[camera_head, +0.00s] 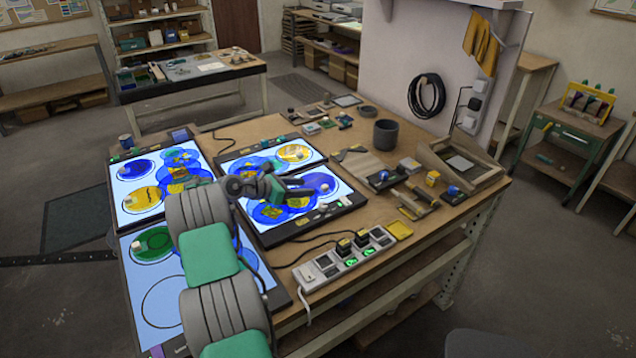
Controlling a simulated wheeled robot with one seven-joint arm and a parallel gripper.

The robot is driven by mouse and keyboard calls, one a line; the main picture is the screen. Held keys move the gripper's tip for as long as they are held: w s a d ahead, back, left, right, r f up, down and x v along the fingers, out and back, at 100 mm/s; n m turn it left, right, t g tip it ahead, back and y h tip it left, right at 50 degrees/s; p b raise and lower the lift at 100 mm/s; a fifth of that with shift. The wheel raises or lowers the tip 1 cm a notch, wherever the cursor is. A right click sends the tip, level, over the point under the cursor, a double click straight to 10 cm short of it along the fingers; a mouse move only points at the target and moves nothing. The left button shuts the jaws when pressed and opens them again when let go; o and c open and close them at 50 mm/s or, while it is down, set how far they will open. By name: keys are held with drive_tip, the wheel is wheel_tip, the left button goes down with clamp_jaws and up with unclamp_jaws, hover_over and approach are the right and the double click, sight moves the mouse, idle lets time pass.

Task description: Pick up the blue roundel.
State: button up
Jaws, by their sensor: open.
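Several blue discs lie on lit panels, and I cannot tell which one is the blue roundel. One blue disc (134,167) with a pale knob is on the left panel. Another blue disc (322,181) with a pale knob is on the right panel, just right of my gripper. My gripper (303,187) is open, over the right panel, with its fingers pointing right. I see nothing between its fingers. Its height above the panel is hard to judge. My arm hides parts of the left, right and front panels.
A yellow disc (142,199) and a green disc (152,242) lie on the panels at left and front. A power strip (344,259) with cables is at the front right. A dark cup (385,134), small tools and a wooden frame (461,163) stand on the workbench (262,128).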

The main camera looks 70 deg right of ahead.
sight(324, 186)
drive_tip(key=p+x, duration=0.2)
drive_tip(key=x, duration=0.6)
drive_tip(key=shift+s+d, duration=0.15)
drive_tip(key=shift+c, duration=0.5)
clamp_jaws()
